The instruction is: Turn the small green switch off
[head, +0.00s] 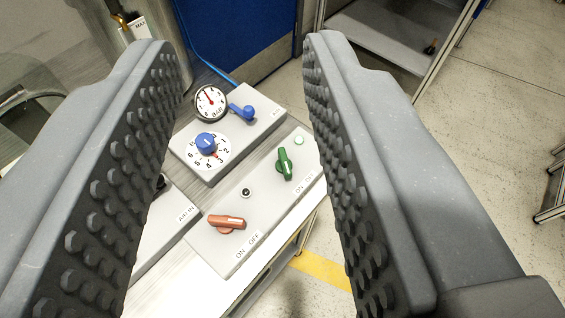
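The small green switch (285,164) sits on a light grey panel (262,205), near its upper right end. Its handle points up and slightly left, along the panel's short side, and "ON OFF" is printed beside it. A small pale green round lamp or button (299,141) is just beyond it. My gripper (240,70) is open and empty, its two studded fingers wide apart on either side of the panels. The green switch shows between the fingers, closer to the right one, and nothing touches it. How far the fingers are above the panel I cannot tell.
An orange switch (227,222) and a small black button (246,193) share the panel. Behind are a blue dial knob (207,143), a pressure gauge (210,103) and a blue lever (243,111). A metal shelf (390,40) stands at the upper right. Open floor lies to the right.

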